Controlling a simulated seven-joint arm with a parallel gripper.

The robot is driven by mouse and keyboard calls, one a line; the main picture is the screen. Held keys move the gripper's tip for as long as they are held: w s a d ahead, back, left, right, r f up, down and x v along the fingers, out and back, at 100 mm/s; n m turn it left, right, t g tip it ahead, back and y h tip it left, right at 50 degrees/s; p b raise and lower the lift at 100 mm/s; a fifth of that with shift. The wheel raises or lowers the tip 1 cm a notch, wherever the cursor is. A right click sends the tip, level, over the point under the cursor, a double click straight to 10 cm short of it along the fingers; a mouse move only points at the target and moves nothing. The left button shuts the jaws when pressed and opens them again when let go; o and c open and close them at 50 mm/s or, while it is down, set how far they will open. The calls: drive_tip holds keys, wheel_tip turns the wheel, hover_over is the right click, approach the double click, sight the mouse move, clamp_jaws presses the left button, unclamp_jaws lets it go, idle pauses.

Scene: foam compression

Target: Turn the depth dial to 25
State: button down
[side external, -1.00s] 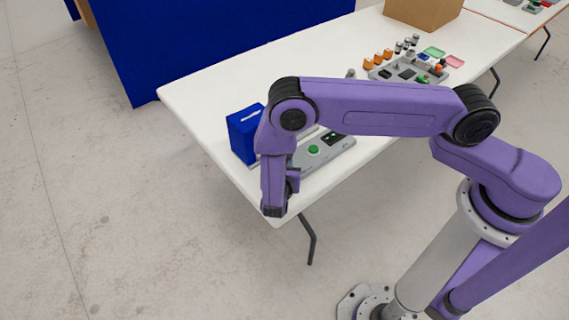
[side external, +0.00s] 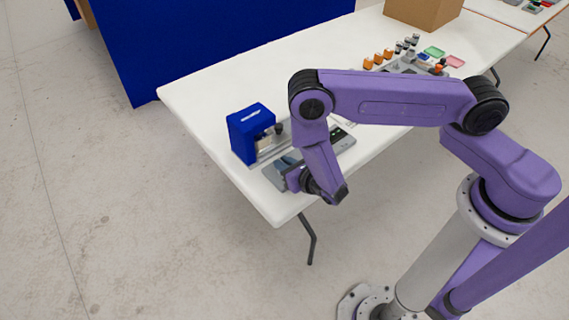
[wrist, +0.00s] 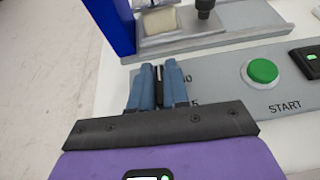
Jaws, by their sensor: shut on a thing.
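In the wrist view, my gripper (wrist: 158,68) is shut on the depth dial (wrist: 159,74), a small black knob with a white line, mostly hidden between the blue-grey fingers. The dial stands on the grey control panel (wrist: 213,75). Scale marks ending in 0 and 5 show beside the fingers; the other marks and the dial's exact setting are hidden. In the side view, my gripper (side external: 288,168) reaches down at the left end of the panel (side external: 345,144), with the wrist tilted.
A green START button (wrist: 263,72) and a small dark display (wrist: 310,60) sit right of the dial. Behind the panel stands the blue press (side external: 245,134), with a pale foam block (wrist: 160,20) and a dark plunger (wrist: 205,8). Orange cylinders (side external: 377,59) and other items stand farther back.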

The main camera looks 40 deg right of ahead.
drive_tip(key=shift+n+y, duration=0.3)
drive_tip(key=c, duration=1.2)
unclamp_jaws()
drive_tip(key=v, duration=1.7)
drive_tip(key=shift+s, duration=0.25)
drive_tip(key=shift+r, duration=0.1)
